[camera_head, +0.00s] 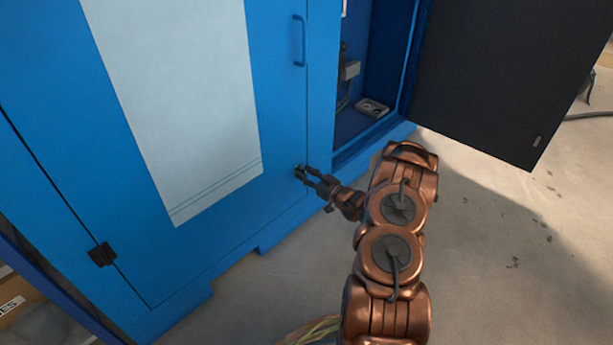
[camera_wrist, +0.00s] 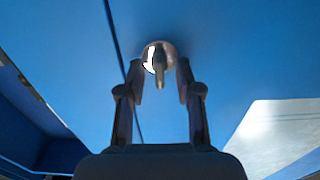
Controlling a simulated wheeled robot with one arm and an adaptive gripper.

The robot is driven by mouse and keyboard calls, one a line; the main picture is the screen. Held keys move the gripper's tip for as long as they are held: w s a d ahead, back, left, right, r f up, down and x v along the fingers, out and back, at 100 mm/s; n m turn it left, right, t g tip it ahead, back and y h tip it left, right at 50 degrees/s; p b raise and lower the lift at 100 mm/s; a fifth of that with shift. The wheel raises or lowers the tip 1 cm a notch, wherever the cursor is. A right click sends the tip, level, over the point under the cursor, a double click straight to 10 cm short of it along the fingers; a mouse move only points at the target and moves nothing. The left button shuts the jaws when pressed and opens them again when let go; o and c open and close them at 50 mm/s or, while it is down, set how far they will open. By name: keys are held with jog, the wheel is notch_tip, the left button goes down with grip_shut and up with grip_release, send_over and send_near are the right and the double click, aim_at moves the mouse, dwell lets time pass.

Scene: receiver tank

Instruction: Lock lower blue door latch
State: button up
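The blue door (camera_head: 200,220) is closed flush with its frame and carries a large pale sheet. Its lower latch (camera_wrist: 159,62) is a small round metal piece with a narrow tab, close to the door's edge seam. My gripper (camera_head: 303,172) is at the lower right of this door, right at the latch, which it mostly hides in the head view. In the wrist view my gripper (camera_wrist: 160,75) has its fingers apart, one on each side of the latch tab. I cannot tell whether either finger touches it.
A blue handle (camera_head: 299,40) is higher on the door, and a black hinge (camera_head: 102,254) is at its lower left. To the right, an open compartment (camera_head: 372,107) has a dark door (camera_head: 500,80) swung outward.

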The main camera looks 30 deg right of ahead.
jog(key=shift+c, duration=0.3)
grip_shut()
jog(key=shift+r+m+p, duration=0.15)
jog(key=shift+m+p, duration=0.25)
jog(key=shift+p, duration=0.5)
jog(key=m+p, duration=0.3)
jog(key=m, duration=0.2)
jog(key=m+p, duration=0.3)
jog(key=m, duration=0.3)
jog(key=m+p, duration=0.4)
jog(key=m, duration=0.2)
jog(key=shift+d+f, duration=0.25)
